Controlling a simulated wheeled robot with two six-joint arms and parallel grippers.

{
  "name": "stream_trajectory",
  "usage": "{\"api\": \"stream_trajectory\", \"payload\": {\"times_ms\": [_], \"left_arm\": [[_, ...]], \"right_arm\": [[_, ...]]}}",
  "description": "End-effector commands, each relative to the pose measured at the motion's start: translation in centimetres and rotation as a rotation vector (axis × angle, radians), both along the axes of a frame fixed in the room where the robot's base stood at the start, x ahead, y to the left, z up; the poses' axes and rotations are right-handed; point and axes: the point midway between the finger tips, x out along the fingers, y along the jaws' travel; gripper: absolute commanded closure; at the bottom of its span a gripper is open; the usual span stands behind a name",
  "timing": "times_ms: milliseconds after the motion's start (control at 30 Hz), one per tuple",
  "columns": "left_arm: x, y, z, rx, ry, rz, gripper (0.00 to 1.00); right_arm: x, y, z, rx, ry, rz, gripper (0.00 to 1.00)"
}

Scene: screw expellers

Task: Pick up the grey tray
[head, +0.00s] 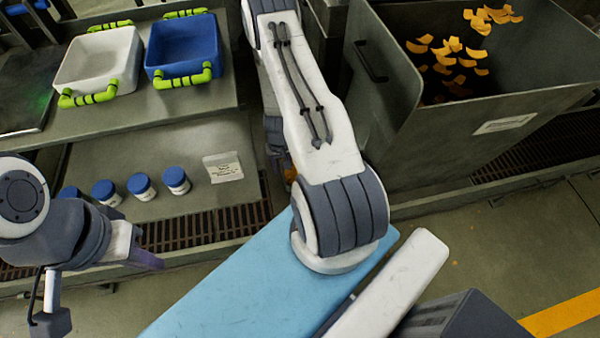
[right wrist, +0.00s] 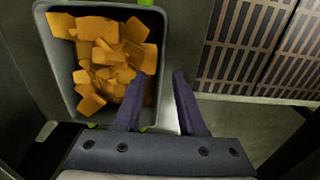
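In the right wrist view a grey tray (right wrist: 62,78) with bits of green handle holds many orange pieces (right wrist: 110,60). My right gripper (right wrist: 158,78) is open there, with one purple finger over the tray's inside and the other outside its right rim. I cannot tell whether either finger touches it. In the head view my right arm hides this gripper and most of that tray; only a little orange shows beside the arm. A pale, empty tray with green handles (head: 98,60) stands on the bench at upper left. My left gripper (head: 147,261) shows only partly, at lower left.
A blue tray (head: 184,48) stands beside the pale one. Several blue-lidded jars (head: 141,187) and a paper label (head: 222,167) are on the lower shelf. A large grey bin (head: 400,110) with orange pieces stands at right. Floor is open at lower right.

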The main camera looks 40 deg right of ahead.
Motion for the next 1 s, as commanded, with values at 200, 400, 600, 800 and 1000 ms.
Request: {"api": "stream_trajectory", "payload": {"times_ms": [200, 400, 600, 800, 1000], "left_arm": [[0.00, 0.00, -0.29, 0.000, 0.000, 0.000, 1.00], [0.01, -0.01, -0.28, 0.000, 0.000, 0.000, 1.00], [0.01, -0.01, -0.28, 0.000, 0.000, 0.000, 1.00], [0.01, -0.01, -0.29, 0.000, 0.000, 0.000, 1.00], [0.01, -0.01, -0.29, 0.000, 0.000, 0.000, 1.00]], "right_arm": [[0.05, 0.01, -0.30, -0.001, -0.001, 0.001, 0.60], [0.05, 0.02, -0.30, -0.001, -0.001, 0.001, 1.00], [0.04, 0.02, -0.31, 0.000, 0.000, 0.001, 1.00], [0.04, 0.02, -0.32, 0.000, 0.000, 0.001, 1.00], [0.03, 0.03, -0.32, 0.000, 0.000, 0.001, 1.00]]}}
